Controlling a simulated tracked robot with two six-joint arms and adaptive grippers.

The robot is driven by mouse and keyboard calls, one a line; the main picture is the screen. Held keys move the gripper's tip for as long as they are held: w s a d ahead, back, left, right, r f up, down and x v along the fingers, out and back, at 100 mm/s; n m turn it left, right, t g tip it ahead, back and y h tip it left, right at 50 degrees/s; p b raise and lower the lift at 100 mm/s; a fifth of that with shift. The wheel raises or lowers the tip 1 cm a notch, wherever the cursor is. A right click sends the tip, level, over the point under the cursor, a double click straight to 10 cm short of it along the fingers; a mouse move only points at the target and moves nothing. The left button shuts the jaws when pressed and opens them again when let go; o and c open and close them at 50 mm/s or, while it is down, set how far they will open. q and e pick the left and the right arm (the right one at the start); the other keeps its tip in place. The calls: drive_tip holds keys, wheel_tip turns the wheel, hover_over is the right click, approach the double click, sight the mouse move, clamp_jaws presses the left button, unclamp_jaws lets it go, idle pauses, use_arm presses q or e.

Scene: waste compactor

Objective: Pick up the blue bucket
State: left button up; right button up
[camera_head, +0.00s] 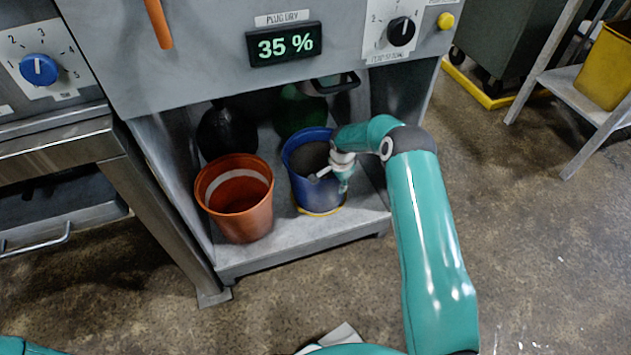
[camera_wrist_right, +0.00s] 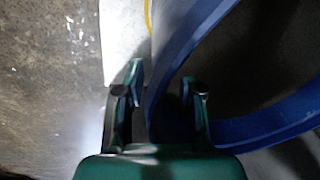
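The blue bucket (camera_head: 318,196) stands upright on the grey shelf under the machine, with dark grey inside it. My right gripper (camera_head: 332,179) is at the bucket's right rim and reaches down from above. In the right wrist view, the blue rim (camera_wrist_right: 262,124) curves across the right side. The two fingers of my right gripper (camera_wrist_right: 164,95) are apart, with part of the rim and wall between them. One finger is outside the bucket and the other is over its inner side. I cannot tell whether either touches it. My left gripper is not in view.
An orange bucket (camera_head: 238,212) stands close by on the left of the same shelf (camera_head: 300,243). Dark (camera_head: 226,130) and green (camera_head: 300,108) rounded objects sit behind. The machine's front overhangs the shelf. The floor (camera_head: 530,240) at right is clear.

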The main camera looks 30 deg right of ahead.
drive_tip(key=shift+r, duration=0.1)
clamp_jaws()
drive_tip(key=shift+w, duration=0.1)
